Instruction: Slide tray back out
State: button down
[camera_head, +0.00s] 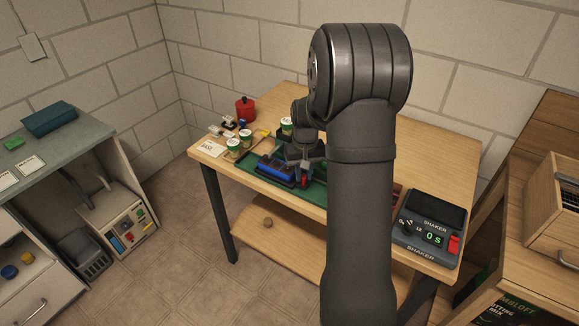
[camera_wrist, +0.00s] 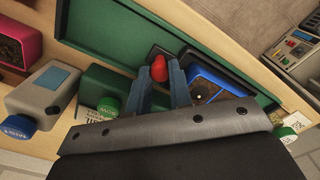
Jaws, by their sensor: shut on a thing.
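A dark tray (camera_head: 274,180) lies on the green mat (camera_head: 255,187) on the wooden table; a blue-rimmed tray (camera_head: 272,170) of soil sits in or on it. The blue-rimmed tray also shows in the wrist view (camera_wrist: 232,82). A small red knob (camera_head: 304,182) is at the dark tray's right end. My gripper (camera_wrist: 160,80) points down there, its two blue-grey fingers closed around the red knob (camera_wrist: 159,67). The knob's lower part is hidden between the fingers. How the knob joins the tray is hard to tell.
Pots with green-and-white labels (camera_head: 234,148) and a red can (camera_head: 245,110) stand at the table's left and back. A shaker (camera_head: 430,228) reading 0 s is at the right. The wrist view shows a grey bottle (camera_wrist: 40,97) and a pink tray (camera_wrist: 14,42) nearby.

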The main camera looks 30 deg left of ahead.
jog(key=d, duration=1)
jog(key=shift+d, duration=0.15)
jog(key=c, duration=1.3)
grip_release()
jog(key=shift+d, duration=0.15)
jog(key=shift+r, duration=0.5)
notch_tip(320, 180, up, 16)
jog(key=shift+r, duration=0.25)
